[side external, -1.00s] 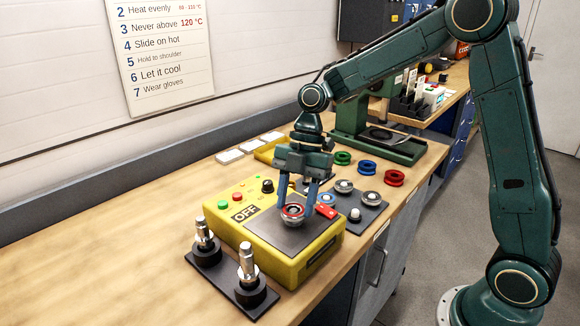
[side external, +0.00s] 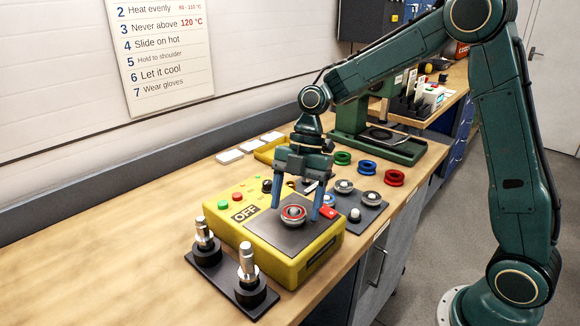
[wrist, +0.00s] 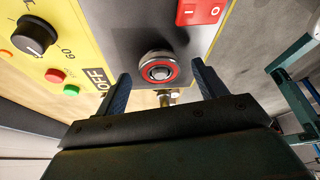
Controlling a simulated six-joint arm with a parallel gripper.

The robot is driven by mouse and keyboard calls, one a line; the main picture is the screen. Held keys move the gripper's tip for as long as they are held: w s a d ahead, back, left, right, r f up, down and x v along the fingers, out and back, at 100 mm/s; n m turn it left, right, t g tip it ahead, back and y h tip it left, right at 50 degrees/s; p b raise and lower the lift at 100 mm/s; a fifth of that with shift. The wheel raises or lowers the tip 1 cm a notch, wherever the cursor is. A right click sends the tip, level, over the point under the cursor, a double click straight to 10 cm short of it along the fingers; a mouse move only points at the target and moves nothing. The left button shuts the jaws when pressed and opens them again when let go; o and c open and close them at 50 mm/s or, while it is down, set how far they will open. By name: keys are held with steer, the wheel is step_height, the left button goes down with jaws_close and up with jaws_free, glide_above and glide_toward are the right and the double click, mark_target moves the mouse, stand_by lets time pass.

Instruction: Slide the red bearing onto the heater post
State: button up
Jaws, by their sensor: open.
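The red bearing (side external: 293,214) sits around the short heater post on the dark plate of the yellow heater (side external: 316,262). In the wrist view the red bearing (wrist: 158,69) shows as a red-faced ring with a metal rim, and the silver post end (wrist: 158,73) is in its middle. My gripper (side external: 297,206) is open, its two blue fingers standing on either side of the bearing, apart from it. In the wrist view my gripper (wrist: 160,82) also shows a gap between each finger and the bearing.
A black plate with two shaft stands (side external: 246,262) is in front of the heater. A dark tray of bearings (side external: 369,214) lies to the right. Green, blue and red rings (side external: 393,177) and a green press (side external: 400,148) are behind. The bench at left is clear.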

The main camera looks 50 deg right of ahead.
steer(key=shift+r, duration=0.1)
steer(key=v, duration=1.3)
steer(key=shift+d+r, duration=0.2)
stand_by(0.3)
stand_by(0.8)
steer(key=s+a+r+m+t, duration=0.2)
steer(key=s+m, duration=0.3)
steer(key=m, duration=0.1)
steer(key=s+a+r+m+t, duration=0.2)
steer(key=s+a+m, duration=0.1)
steer(key=s+m, duration=0.25)
steer(key=s+d+f+m+t+h, duration=0.1)
steer(key=s+d+f+m+h, duration=0.1)
steer(key=s, duration=0.4)
steer(key=s+d+f+m+t+h, duration=0.1)
steer(key=s+d+f+m+h, duration=0.1)
steer(key=s+m, duration=0.4)
steer(key=shift+d+f+m+t, duration=0.4)
steer(key=shift+d+f+m, duration=0.4)
steer(key=shift+d, duration=0.2)
